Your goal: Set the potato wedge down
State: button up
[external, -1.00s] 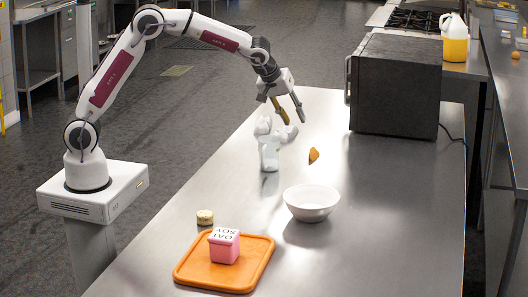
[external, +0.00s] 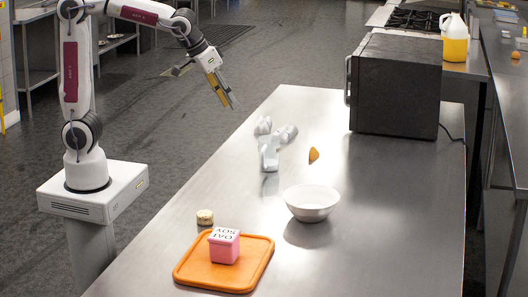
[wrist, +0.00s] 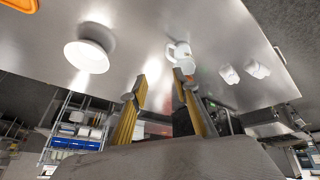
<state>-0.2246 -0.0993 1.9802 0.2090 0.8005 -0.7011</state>
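The potato wedge (external: 314,155) is a small orange-brown piece lying on the bare steel counter, right of the white items and behind the white bowl. I cannot make it out in the wrist view. My gripper (external: 229,101) is raised in the air left of the counter's far-left edge, well away from the wedge, pointing down to the right. In the wrist view my gripper's fingers (wrist: 160,85) stand apart with nothing held between them.
A white bowl (external: 312,203) stands mid-counter. An orange board (external: 195,275) bears a pink box (external: 224,246); a small pale round item (external: 205,217) lies beside it. White items (external: 269,152) stand near the left edge. A dark oven (external: 396,85) is at the back right.

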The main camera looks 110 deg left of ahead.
jog(key=s+d+f+m+h, duration=0.1)
jog(key=s+d+f+m, duration=0.1)
jog(key=s+d+m, duration=0.2)
jog(key=s+d+f+m+h, duration=0.1)
jog(key=s+d+m, duration=0.4)
jog(key=s+d, duration=0.5)
jog(key=s, duration=0.6)
jog(key=shift+s+f+t+h, duration=0.4)
